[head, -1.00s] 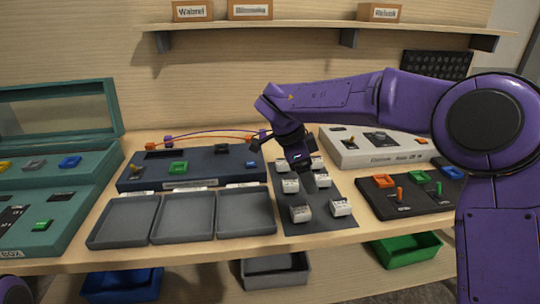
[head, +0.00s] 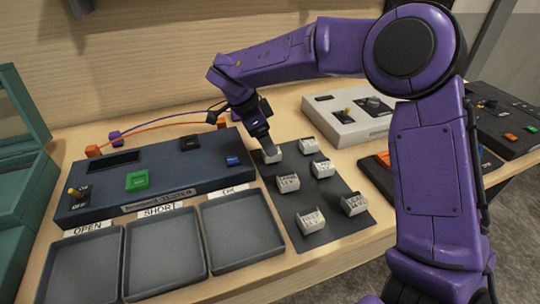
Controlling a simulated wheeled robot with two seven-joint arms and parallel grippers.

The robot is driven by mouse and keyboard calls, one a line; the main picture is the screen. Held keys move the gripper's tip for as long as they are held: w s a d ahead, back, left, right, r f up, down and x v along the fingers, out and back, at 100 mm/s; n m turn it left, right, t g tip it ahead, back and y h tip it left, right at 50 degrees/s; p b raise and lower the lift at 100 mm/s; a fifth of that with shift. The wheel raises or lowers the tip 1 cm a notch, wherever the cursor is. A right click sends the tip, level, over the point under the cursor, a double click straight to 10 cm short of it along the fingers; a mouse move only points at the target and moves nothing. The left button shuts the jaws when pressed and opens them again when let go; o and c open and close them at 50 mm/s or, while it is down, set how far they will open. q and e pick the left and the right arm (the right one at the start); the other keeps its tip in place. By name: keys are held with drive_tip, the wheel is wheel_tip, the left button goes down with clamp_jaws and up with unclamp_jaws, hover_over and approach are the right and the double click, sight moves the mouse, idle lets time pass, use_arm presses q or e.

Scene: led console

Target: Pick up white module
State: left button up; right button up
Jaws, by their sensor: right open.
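Several white modules stand on a dark grey mat (head: 331,236) in the middle of the table. The back-left white module (head: 271,156) is right under my right gripper (head: 264,149). The fingertips reach down at this module and partly hide it; I cannot tell whether they touch it. My right gripper is open. Other white modules are the back-right one (head: 309,146), the middle ones (head: 288,183) and (head: 322,168), and the front ones (head: 311,221) and (head: 353,204). My left gripper is not in view.
A dark blue tester (head: 160,185) stands left of the mat. Grey trays labelled OPEN (head: 84,268), SHORT (head: 163,250) and OK (head: 242,231) lie before it. A light grey console (head: 345,122) stands behind right. A teal box (head: 22,200) is at the far left.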

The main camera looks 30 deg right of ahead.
drive_tip(key=x, duration=0.4)
drive_tip(key=shift+w+f, duration=0.25)
drive_tip(key=shift+f, duration=0.05)
drive_tip(key=shift+s+d+f, duration=0.1)
drive_tip(key=shift+d+f, duration=0.15)
drive_tip(key=shift+f, duration=0.2)
drive_tip(key=c, duration=1.1)
